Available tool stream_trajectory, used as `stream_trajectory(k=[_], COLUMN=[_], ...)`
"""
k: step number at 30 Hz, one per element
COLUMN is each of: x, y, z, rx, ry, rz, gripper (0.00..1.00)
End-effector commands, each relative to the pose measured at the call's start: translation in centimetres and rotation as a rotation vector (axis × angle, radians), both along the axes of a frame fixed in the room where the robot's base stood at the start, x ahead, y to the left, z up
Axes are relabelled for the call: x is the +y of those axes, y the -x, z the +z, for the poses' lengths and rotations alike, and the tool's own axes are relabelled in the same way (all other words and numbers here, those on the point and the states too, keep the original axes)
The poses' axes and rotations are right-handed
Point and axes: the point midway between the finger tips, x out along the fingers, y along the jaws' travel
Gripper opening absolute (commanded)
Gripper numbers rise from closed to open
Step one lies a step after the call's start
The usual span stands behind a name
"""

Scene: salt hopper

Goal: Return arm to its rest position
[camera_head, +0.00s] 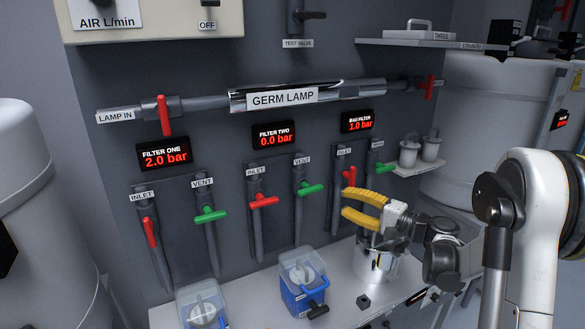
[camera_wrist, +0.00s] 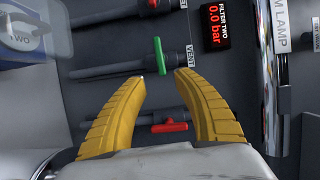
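My gripper (camera_head: 359,207) has yellow fingers and is held out in front of the valve panel, pointing left in the head view. It stands in front of the lower part of the bag filter's inlet pipe. In the wrist view my gripper (camera_wrist: 159,78) is spread open, with nothing between its fingertips. The green vent handle (camera_wrist: 158,55) of filter two lies beyond the fingertips, and a gap seems to separate them. A red handle (camera_wrist: 169,126) shows between the fingers, further back on the panel. In the head view that green handle (camera_head: 308,189) is left of my gripper.
A steel pot (camera_head: 375,264) stands on the bench below my gripper. Blue-and-clear filter boxes (camera_head: 302,281) stand on the bench to the left. A small shelf (camera_head: 420,168) with two canisters projects behind the gripper. A large tank (camera_head: 40,220) stands at far left.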

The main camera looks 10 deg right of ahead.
Motion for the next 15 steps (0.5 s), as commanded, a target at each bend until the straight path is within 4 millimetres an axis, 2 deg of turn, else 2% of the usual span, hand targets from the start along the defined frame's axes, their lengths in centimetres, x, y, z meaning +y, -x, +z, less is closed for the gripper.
stream_trajectory(k=[4,7,12,15], x=[2.9,6.1,10.6,12.1], y=[1.3,3.6,9.8,14.1], z=[0.8,1.3,1.3,0.9], rx=[0.049,0.108,0.196,0.229], ry=[0.096,0.233,0.515,0.688], rz=[0.021,0.045,0.089,0.113], gripper=[0.36,0.36,0.36,0.36])
